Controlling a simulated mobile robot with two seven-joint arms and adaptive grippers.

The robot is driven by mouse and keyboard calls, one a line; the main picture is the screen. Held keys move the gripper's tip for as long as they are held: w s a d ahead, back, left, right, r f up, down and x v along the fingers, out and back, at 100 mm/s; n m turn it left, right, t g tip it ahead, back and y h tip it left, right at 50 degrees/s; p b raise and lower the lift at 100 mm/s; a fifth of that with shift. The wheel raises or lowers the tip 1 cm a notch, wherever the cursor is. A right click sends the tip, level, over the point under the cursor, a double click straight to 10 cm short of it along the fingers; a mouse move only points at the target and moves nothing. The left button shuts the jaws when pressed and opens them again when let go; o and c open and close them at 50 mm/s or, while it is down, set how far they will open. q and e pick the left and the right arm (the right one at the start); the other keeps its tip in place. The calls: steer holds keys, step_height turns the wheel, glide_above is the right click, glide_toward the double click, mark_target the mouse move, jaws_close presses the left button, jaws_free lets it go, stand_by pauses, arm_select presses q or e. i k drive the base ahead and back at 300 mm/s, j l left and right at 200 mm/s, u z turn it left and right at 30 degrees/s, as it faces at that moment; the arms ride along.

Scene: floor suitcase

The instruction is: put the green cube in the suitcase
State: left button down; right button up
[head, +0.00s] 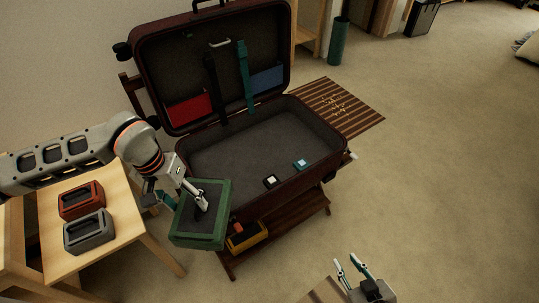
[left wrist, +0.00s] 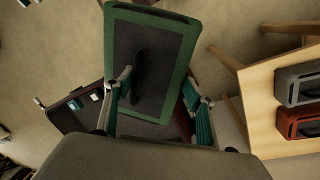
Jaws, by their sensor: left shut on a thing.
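The green cube (head: 197,241) is a green packing cube with a dark top panel. It hangs tilted at the near left corner of the suitcase, outside or over its rim; I cannot tell how much overlaps. My left gripper (head: 197,200) is shut on it. In the left wrist view the cube (left wrist: 168,35) extends away between the fingers of the left gripper (left wrist: 160,98). The open suitcase (head: 232,163) rests on a wooden rack with its lid up. My right gripper (head: 355,268) is empty with its fingers apart, at the bottom of the head view.
A red cube (head: 81,199) and a grey cube (head: 89,233) lie on the wooden table (head: 130,215) at left. A yellow item (head: 247,237) sits on the rack's lower shelf. Two small items (head: 271,181) (head: 300,164) lie in the suitcase, whose left and back floor is clear.

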mark_target(237, 167)
steer(key=i+l, duration=0.15)
steer(key=l, duration=0.2)
steer(key=i+l+u, duration=0.1)
steer(key=l, duration=0.25)
steer(key=i+l, duration=0.15)
steer(key=l, duration=0.2)
steer(key=i+l+u, duration=0.1)
steer(key=l, duration=0.25)
